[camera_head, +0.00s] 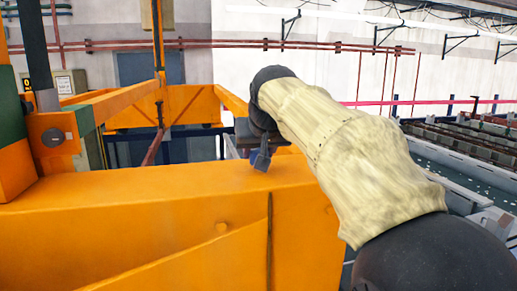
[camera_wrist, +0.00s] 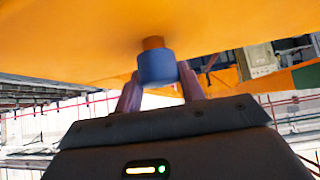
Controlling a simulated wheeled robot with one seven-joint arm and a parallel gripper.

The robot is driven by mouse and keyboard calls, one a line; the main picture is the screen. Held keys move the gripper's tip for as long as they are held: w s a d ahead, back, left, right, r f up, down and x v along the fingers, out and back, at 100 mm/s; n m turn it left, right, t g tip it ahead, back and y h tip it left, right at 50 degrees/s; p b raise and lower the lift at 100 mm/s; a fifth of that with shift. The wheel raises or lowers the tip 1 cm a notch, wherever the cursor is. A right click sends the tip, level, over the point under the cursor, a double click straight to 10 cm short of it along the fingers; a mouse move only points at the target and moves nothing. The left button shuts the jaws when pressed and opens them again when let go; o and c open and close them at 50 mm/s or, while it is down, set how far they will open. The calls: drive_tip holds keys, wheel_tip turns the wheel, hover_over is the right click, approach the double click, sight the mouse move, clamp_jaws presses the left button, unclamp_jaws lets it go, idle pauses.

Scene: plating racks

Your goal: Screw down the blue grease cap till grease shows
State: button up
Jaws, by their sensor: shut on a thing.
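The blue grease cap (camera_wrist: 157,70) shows in the wrist view as a short cylinder. It sits against a darker orange-brown stub (camera_wrist: 153,43) on the face of the orange beam (camera_wrist: 80,40). My gripper (camera_wrist: 159,78) has one finger on each side of the cap and is shut on it. I cannot make out any grease around the cap or stub. In the head view my gripper (camera_head: 262,158) is at the orange beam (camera_head: 150,220), at the end of my cloth-sleeved arm. The cap is hidden there.
The orange beam fills the lower left of the head view, with an upright orange post (camera_head: 15,140) at the left. Orange framework (camera_head: 180,105) stands behind. Grey tanks (camera_head: 460,165) lie to the right. A grey box (camera_head: 68,83) hangs on the back wall.

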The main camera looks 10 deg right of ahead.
drive_tip(key=m+g+h, duration=0.1)
drive_tip(key=m+h, duration=0.2)
drive_tip(key=m, duration=0.2)
drive_tip(key=shift+h+p, duration=0.3)
drive_tip(key=shift+h, duration=0.1)
drive_tip(key=o, duration=1)
drive_tip(key=v, duration=1.7)
drive_tip(key=shift+w+a+r, duration=0.1)
drive_tip(key=shift+a+r, duration=0.1)
drive_tip(key=shift+a, duration=0.1)
drive_tip(key=shift+a+f, duration=0.1)
